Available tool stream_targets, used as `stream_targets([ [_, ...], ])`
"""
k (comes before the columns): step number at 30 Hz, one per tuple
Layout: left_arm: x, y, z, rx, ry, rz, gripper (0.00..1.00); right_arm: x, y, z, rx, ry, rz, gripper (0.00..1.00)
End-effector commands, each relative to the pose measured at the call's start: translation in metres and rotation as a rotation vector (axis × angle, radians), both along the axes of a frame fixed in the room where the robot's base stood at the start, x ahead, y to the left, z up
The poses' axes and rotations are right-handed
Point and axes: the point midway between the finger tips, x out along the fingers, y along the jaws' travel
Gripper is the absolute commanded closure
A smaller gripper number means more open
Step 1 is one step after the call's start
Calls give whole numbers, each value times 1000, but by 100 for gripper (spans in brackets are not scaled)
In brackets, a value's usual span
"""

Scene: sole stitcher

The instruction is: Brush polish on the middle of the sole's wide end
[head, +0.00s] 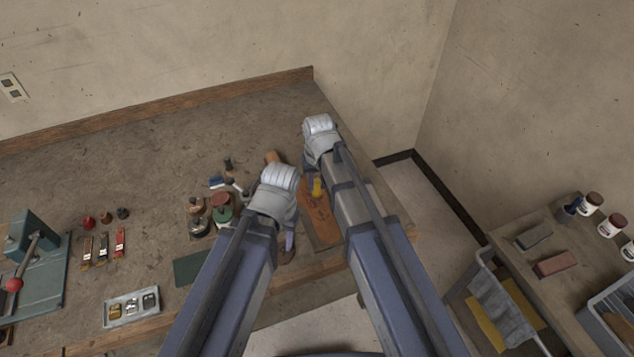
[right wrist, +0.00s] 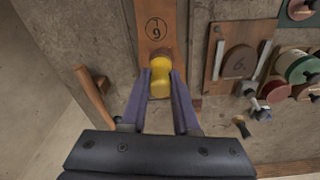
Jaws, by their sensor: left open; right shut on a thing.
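An orange-brown marked piece (head: 318,213), which looks like the sole, lies at the right of the bench; a circled mark shows on it in the right wrist view (right wrist: 156,27). My right gripper (head: 315,186) is shut on a yellow handle (right wrist: 160,80), likely the brush, over this piece. Its bristles are hidden, and I cannot tell whether it touches. My left gripper (head: 290,244) is open near the front edge, left of the piece, above a small dark brown thing. A board with a dark rounded shape (right wrist: 238,62) lies beside the piece in the right wrist view.
Jars (head: 221,210) and small tools stand left of my left gripper. A green mat (head: 192,268) and metal tray (head: 131,308) lie farther left. A green lever machine (head: 33,240) stands at the far left. The bench's right edge is close to my right arm.

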Motion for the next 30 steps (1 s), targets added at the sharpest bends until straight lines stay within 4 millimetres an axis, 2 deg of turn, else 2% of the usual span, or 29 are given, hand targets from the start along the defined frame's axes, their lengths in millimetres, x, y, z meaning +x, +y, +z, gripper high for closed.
stream_targets([
  [5,0,0,4,0,0,0,50,0,0,3,0,0,0,100],
  [15,0,0,31,0,0,0,50,0,0,31,0,0,0,100],
  [30,0,0,30,0,0,0,50,0,0,30,0,0,0,100],
])
